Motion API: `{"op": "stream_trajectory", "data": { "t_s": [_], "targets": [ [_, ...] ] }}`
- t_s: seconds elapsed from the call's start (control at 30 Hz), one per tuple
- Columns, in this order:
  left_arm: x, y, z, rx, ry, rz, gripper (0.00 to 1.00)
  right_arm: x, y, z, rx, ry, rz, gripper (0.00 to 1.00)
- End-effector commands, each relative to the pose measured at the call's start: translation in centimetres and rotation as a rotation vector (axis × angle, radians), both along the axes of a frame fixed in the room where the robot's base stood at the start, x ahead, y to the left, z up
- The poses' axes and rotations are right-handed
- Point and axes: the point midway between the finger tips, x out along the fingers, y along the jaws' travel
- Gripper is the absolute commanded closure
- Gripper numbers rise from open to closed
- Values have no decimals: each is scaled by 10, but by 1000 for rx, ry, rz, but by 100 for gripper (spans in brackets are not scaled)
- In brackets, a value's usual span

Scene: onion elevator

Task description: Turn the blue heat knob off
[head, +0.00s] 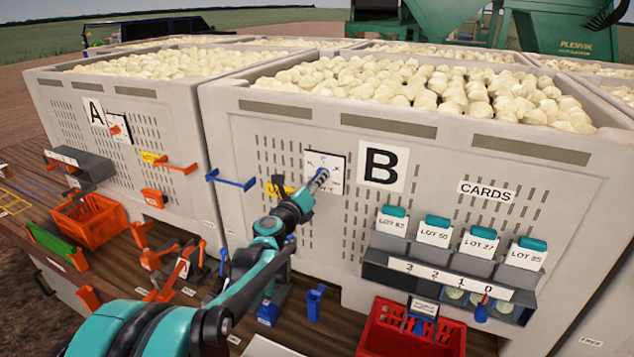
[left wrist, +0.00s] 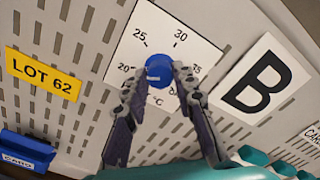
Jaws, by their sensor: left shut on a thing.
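The blue heat knob (left wrist: 159,66) sits on a white dial plate (left wrist: 150,35) marked 20, 25, 30, 35 and °C, on the wall of crate B. My left gripper (left wrist: 160,77) has its two fingertips closed in on either side of the knob and is shut on it. The fingers hide the lower part of the dial, so the knob's pointer cannot be read. In the head view my left gripper (head: 319,180) reaches up to the dial plate (head: 338,165), left of the B sign (head: 383,166), and covers most of the knob. My right gripper is not in view.
Crate A (head: 170,95) stands left with an orange knob (head: 115,130). A blue bracket (head: 230,180) and yellow tag (head: 278,189) are near my gripper. A card rack (head: 440,270) and red basket (head: 375,335) stand right. An orange basket (head: 100,228) is left.

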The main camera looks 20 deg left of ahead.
Motion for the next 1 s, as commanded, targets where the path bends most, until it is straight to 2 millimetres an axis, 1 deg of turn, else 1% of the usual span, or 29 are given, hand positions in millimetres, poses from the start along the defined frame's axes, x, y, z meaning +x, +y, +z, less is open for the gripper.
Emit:
{"op": "stream_trajectory", "data": {
  "t_s": [0.27,1.0],
  "targets": [
    [0,0,-2,154,1,-1,100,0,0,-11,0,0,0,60],
    [0,0,-2,848,4,-1,100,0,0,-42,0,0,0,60]
  ]
}}
